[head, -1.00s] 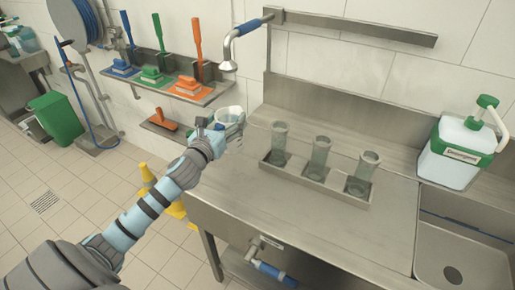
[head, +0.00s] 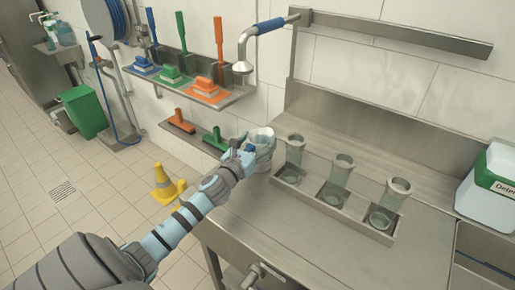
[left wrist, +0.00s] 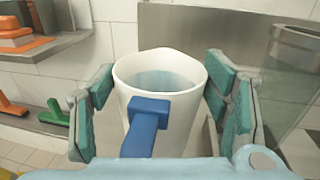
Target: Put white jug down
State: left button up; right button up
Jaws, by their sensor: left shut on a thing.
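The white jug (head: 262,143) is upright at the left end of the steel counter (head: 270,222), left of the rack of glasses. I cannot tell whether its base touches the counter. In the left wrist view the jug (left wrist: 178,110) has a blue handle (left wrist: 147,125) facing me and pale bluish liquid inside. My left gripper (head: 248,152) is shut on the jug, with green-padded fingers on both sides of it in the left wrist view. The jug's base is hidden there. My right gripper is not in view.
A metal rack (head: 318,200) holds three clear glasses to the right of the jug. A tap spout (head: 243,66) hangs above and left of it. A wall shelf (head: 200,92) with brushes is at the left. The counter front is clear.

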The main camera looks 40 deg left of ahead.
pick_arm(q)
jog(key=shift+w, duration=0.2)
jog(key=shift+s+f, duration=0.1)
jog(key=shift+s, duration=0.1)
jog(key=o, duration=1.4)
jog(key=shift+o, duration=1.2)
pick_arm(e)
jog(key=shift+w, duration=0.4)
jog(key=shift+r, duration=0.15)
pick_arm(q)
jog(key=s+d+b, duration=0.1)
jog(key=s+d, duration=0.1)
jog(key=s, duration=0.9)
jog(key=shift+s+r, duration=0.3)
jog(key=shift+s, duration=0.1)
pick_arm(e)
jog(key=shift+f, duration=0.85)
